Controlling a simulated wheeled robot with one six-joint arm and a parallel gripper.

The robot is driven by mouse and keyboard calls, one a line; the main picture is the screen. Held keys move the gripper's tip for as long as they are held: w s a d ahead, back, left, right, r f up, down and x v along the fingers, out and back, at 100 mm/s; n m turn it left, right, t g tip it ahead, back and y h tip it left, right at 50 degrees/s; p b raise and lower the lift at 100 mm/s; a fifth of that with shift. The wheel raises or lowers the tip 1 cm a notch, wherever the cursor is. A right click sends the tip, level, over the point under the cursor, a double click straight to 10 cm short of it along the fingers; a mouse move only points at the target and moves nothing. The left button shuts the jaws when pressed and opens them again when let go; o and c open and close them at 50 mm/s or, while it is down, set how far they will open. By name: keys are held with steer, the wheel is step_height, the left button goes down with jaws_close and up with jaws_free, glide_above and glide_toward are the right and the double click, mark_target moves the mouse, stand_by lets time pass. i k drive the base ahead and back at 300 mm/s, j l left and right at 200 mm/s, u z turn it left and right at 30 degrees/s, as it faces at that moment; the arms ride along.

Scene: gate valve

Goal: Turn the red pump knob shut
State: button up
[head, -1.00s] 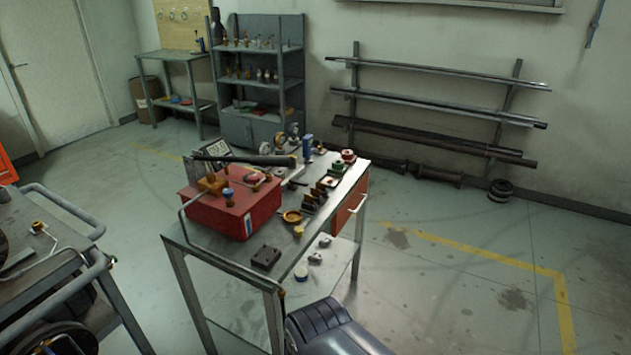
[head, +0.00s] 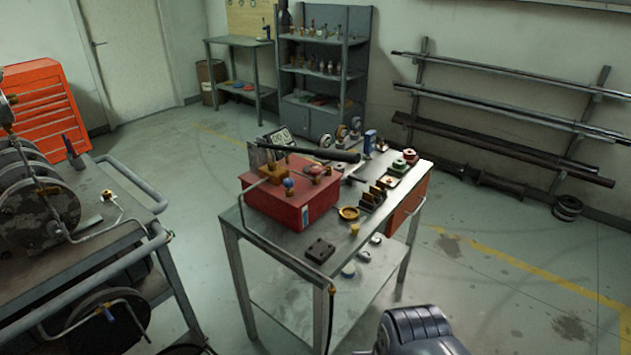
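A red pump box (head: 292,205) sits on the left part of the metal workbench (head: 283,247). On its top, towards the right, is a small red knob (head: 316,170), partly below a black bar (head: 327,155) that crosses over the box. A brass block (head: 273,178) and a blue-topped fitting (head: 288,184) are at the front of the box top. The knob is too small to tell how far it is turned. A dark rounded part of my arm shows at the bottom right, apart from the bench. My gripper is not in view.
Brass dish (head: 348,213), dark block (head: 319,251) and several small parts lie on the bench. A cart with hose reels (head: 38,212) stands left, a red tool cabinet (head: 47,108) behind it. Pipe racks (head: 510,117) line the right wall. Floor right of the bench is open.

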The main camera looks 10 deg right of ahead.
mark_target(314, 171)
steer(key=i+l, duration=0.2)
steer(key=i, duration=0.2)
steer(key=i+l+z, duration=0.1)
steer(key=i, duration=0.35)
steer(key=l, duration=0.1)
